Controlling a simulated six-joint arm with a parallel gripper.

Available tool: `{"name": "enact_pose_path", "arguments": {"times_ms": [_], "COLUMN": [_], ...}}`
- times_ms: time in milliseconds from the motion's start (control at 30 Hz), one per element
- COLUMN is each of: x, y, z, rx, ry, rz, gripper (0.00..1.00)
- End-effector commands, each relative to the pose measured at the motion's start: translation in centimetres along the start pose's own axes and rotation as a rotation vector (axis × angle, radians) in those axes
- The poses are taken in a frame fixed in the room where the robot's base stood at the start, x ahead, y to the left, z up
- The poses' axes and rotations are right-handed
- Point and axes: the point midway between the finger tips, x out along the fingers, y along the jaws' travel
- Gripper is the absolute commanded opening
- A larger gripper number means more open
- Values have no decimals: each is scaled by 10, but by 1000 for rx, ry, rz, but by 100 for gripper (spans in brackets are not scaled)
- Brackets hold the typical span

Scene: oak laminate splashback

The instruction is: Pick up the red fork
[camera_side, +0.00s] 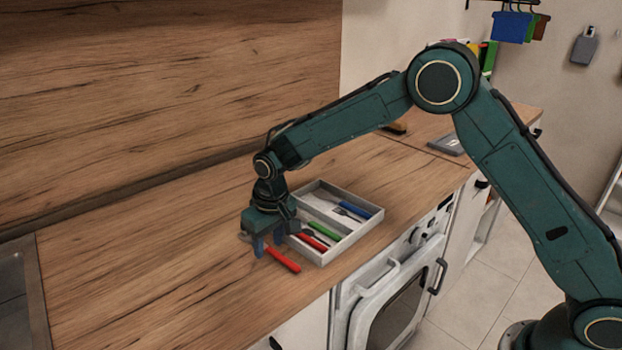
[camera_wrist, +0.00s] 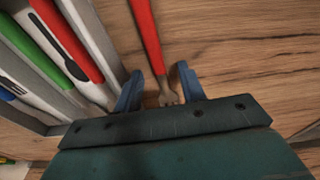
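A red-handled utensil, the red fork (camera_side: 283,260), lies on the wooden counter just outside the tray's near left side. In the wrist view its red handle (camera_wrist: 147,35) runs up from between my fingers, and its metal part is partly hidden below by the gripper body. My gripper (camera_side: 269,243) is low over the utensil, pointing down. In the wrist view my gripper (camera_wrist: 158,72) has its two blue fingers apart, one on each side of the utensil, with visible gaps.
A grey cutlery tray (camera_side: 359,232) stands close to the right of my gripper. It holds another red-handled utensil (camera_side: 313,242), a green-handled one (camera_side: 323,230) and a blue-handled one (camera_side: 355,210). The counter's front edge is close by. The counter to the left is clear.

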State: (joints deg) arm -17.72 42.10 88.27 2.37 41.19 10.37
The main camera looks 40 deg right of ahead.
Motion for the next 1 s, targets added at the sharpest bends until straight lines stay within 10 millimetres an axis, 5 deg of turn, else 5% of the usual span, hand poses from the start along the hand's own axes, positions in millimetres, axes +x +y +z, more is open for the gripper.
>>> {"name": "enact_pose_path", "arguments": {"times_ms": [100,300,767,1000], "x": [0,0,-5,-28], "y": [0,0,0,0], "z": [0,0,-1,-5], "rx": [0,0,0,0], "ry": [0,0,1,3], "rz": [0,0,0,0], "gripper": [36,0,0,0]}}
